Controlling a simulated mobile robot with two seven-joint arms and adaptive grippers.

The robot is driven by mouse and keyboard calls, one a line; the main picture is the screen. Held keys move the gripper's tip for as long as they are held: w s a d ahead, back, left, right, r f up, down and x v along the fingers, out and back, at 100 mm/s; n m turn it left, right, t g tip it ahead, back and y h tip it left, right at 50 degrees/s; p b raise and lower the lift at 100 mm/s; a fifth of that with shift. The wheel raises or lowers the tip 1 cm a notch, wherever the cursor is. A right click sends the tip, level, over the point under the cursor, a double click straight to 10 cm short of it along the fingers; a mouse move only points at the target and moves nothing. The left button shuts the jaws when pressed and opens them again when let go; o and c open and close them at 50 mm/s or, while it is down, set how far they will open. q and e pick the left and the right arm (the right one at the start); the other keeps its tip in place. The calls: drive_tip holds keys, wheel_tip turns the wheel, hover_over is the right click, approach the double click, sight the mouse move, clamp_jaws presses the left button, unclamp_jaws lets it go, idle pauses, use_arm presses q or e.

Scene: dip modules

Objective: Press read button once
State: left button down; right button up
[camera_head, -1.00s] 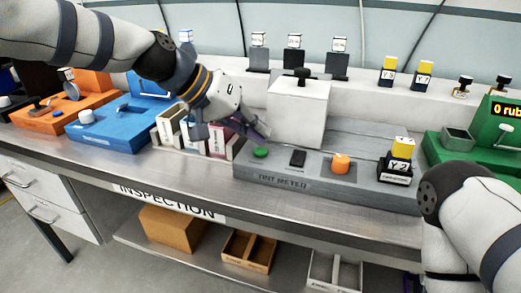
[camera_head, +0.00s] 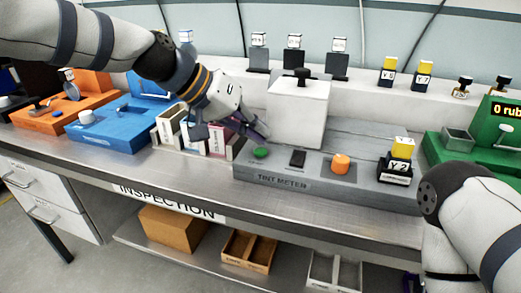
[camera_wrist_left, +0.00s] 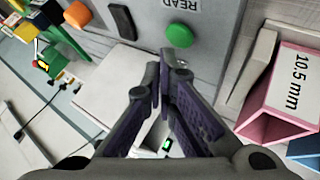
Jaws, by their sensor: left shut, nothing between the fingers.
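The green read button (camera_head: 261,152) sits at the left end of the grey tint meter (camera_head: 222,170). In the left wrist view the round green button (camera_wrist_left: 180,36) has the word READ beside it. My left gripper (camera_head: 264,136) is shut and empty, its purple fingertips just behind the button in the head view. In the wrist view the fingertips (camera_wrist_left: 164,60) are close to the button and look apart from it; the height gap cannot be told. Of my right gripper, only a dark purple bit (camera_head: 411,283) seems to show at the bottom edge.
A black rocker (camera_head: 297,158), an orange knob (camera_head: 341,163) and a yellow-topped Y2 block (camera_head: 401,158) are on the meter. A white box (camera_head: 298,112) stands behind. A rack of labelled modules (camera_head: 190,137) is left of the button.

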sight(258, 149)
use_arm(q)
drive_tip(key=shift+f, duration=0.15)
drive_tip(key=shift+f, duration=0.3)
drive_tip(key=shift+f, duration=0.4)
idle(0.7)
idle(0.4)
drive_tip(key=shift+r, duration=0.9)
use_arm(e)
drive_tip(key=shift+w+r, duration=0.3)
use_arm(q)
drive_tip(key=shift+r+p, duration=0.65)
drive_tip(key=shift+r, duration=1.85)
use_arm(e)
drive_tip(key=shift+w+r+t, duration=0.3)
drive_tip(key=shift+w+r, duration=0.2)
drive_tip(key=shift+w, duration=0.05)
